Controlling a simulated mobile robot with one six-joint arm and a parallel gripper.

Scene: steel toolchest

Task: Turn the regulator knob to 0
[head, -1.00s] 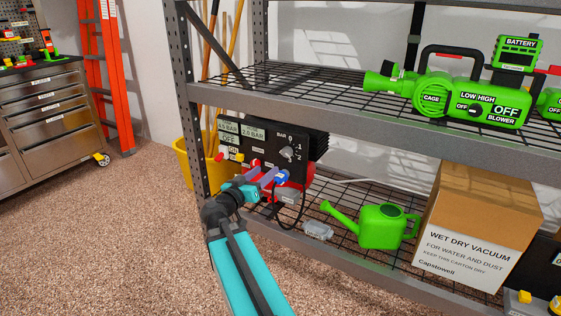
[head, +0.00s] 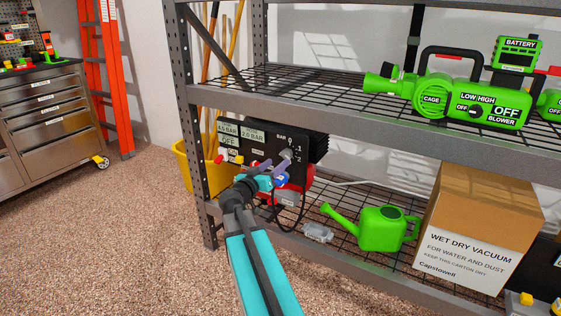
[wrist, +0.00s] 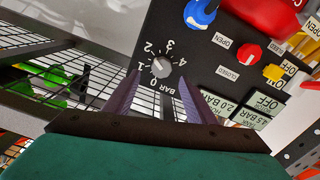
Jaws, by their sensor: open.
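The wrist view shows the dial turned nearly upside down. The knob's pointer is too small to read. The panel (head: 262,140) belongs to the compressor on the lower shelf. My gripper (head: 276,164) is open in front of the panel in the head view. In the wrist view its two purple fingers (wrist: 159,78) show on either side of the knob. I cannot tell whether the fingertips reach around it or touch it.
A blue knob (wrist: 201,14), a red knob (wrist: 248,53) and a yellow knob (wrist: 273,72) sit beside the dial. A green watering can (head: 380,228) and a carton (head: 465,250) stand to the right. The shelf post (head: 187,130) is close on the left.

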